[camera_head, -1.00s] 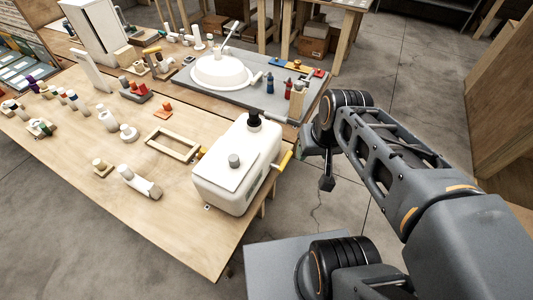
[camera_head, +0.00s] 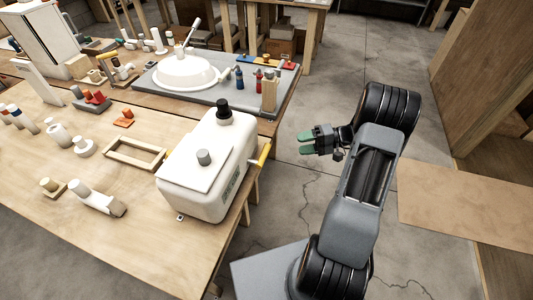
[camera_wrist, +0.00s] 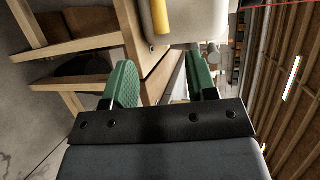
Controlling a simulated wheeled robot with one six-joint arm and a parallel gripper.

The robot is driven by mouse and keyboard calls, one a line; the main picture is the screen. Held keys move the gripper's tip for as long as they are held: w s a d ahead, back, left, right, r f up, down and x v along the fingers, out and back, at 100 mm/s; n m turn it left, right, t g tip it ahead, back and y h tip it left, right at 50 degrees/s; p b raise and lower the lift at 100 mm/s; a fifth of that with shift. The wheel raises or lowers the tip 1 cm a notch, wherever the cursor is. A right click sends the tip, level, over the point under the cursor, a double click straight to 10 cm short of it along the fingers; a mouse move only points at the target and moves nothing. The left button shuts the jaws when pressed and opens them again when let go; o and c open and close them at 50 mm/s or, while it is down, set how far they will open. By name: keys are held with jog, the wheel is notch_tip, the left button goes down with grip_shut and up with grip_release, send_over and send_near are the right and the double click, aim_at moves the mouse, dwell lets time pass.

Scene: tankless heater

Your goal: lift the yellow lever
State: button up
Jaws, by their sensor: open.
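The white tankless heater (camera_head: 207,165) stands at the right edge of the wooden table, with a black cap and a grey knob on top. The yellow lever (camera_head: 264,155) sticks out from its right side, slanting up and outward. My gripper (camera_head: 305,143) is to the right of the lever, apart from it, open and empty, with green finger pads. In the wrist view, the yellow lever (camera_wrist: 161,18) shows at the top against the white heater body (camera_wrist: 200,22). It lies beyond and between the green fingers of my gripper (camera_wrist: 160,80), with a gap.
The wooden table (camera_head: 110,235) holds a wooden frame (camera_head: 135,153) and several small fittings left of the heater. A grey board (camera_head: 220,97) with a white dome is behind. Bare floor lies right of the table; a wooden panel (camera_head: 470,207) is at the far right.

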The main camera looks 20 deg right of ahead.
aim_at(266, 151)
jog(key=p+x, duration=0.2)
jog(key=x, duration=1.1)
jog(key=shift+w+a+f, duration=0.1)
jog(key=shift+a, duration=0.1)
jog(key=shift+c, duration=0.3)
grip_shut()
